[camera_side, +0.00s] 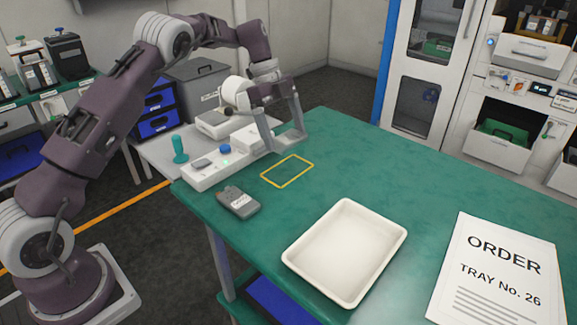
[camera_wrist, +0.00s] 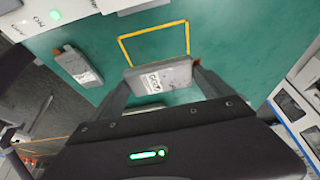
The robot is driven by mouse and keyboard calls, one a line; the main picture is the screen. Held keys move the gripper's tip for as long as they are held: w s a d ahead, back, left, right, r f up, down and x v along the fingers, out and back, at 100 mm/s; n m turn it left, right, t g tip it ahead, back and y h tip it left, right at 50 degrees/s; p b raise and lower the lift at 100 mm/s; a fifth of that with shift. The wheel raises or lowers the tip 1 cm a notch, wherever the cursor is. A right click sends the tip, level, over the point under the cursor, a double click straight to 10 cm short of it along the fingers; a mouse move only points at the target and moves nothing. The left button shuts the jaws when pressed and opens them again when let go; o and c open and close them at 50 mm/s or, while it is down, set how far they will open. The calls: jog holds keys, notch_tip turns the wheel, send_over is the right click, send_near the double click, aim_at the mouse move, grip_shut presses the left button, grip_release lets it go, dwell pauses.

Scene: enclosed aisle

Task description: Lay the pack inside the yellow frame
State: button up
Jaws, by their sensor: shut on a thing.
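My gripper (camera_side: 282,138) is shut on a grey pack (camera_wrist: 158,77) with a white label, which sits between the two fingers (camera_wrist: 160,88) in the wrist view. In the side view the held pack is hard to make out. The yellow frame (camera_side: 287,171) is a thin outline on the green table, and my gripper appears behind it there. In the wrist view the frame (camera_wrist: 188,38) lies beyond the held pack, which covers part of its near edge. The frame looks empty. A second grey pack (camera_side: 239,202) lies on the table, outside the frame; it also shows in the wrist view (camera_wrist: 78,67).
A white switch box (camera_side: 208,170) with a green light stands along the table's left edge, close to the frame. An empty white tray (camera_side: 392,240) lies toward the front, with an order sheet (camera_side: 497,265) right of it. The table right of the frame is clear.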

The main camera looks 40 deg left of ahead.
aim_at(289, 171)
notch_tip(289, 171, down, 8)
jog(key=shift+f, duration=0.1)
jog(key=o, duration=1.2)
jog(key=shift+c, duration=0.2)
jog(key=v, duration=1.2)
jog(key=shift+r, duration=0.3)
